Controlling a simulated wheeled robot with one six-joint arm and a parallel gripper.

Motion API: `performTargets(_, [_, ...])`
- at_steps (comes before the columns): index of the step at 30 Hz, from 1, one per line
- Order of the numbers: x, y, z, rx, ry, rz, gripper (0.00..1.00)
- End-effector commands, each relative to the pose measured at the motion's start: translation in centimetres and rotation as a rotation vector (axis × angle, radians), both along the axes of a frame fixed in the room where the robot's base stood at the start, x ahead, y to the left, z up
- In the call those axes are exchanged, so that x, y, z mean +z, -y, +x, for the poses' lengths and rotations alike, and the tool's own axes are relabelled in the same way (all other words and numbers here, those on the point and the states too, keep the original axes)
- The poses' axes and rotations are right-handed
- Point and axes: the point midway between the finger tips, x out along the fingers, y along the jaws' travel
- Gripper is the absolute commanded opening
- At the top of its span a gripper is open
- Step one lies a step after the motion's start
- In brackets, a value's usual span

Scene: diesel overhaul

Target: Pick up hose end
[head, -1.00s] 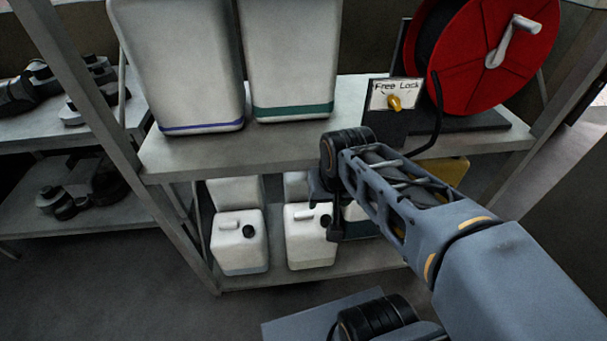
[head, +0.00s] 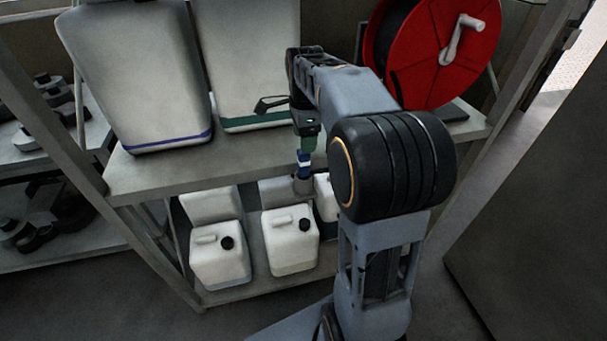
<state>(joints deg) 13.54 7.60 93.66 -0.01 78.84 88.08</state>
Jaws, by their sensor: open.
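The hose reel (head: 428,50) is red and stands on the upper shelf at the right. A crank handle is on its face. My arm covers the reel's lower left and the place where its black hose came down. I cannot make out the hose end; it seems hidden behind my arm. My gripper (head: 304,160) hangs down at the front edge of the upper shelf, left of the reel and apart from it. It is open. Its fingers are small and hard to see, and I see nothing held.
Two large white canisters (head: 140,75) with coloured bands stand on the upper shelf (head: 170,172). Smaller white jugs (head: 291,240) stand on the lower shelf. A slanted metal shelf post (head: 55,110) is at the left. Dark parts lie on another shelf unit (head: 45,165) at far left.

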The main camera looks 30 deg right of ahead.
Motion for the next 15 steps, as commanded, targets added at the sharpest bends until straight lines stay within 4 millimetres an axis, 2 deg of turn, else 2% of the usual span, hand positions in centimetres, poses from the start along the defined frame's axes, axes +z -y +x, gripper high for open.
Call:
performTargets(3, [-1.7, 0.0, 0.0, 0.001, -0.001, 0.0, 0.62])
performTargets(11, [-3.2, 0.0, 0.0, 0.003, 0.001, 0.0, 0.62])
performTargets(15, [-4.8, -0.2, 0.0, 0.003, -0.003, 0.001, 0.62])
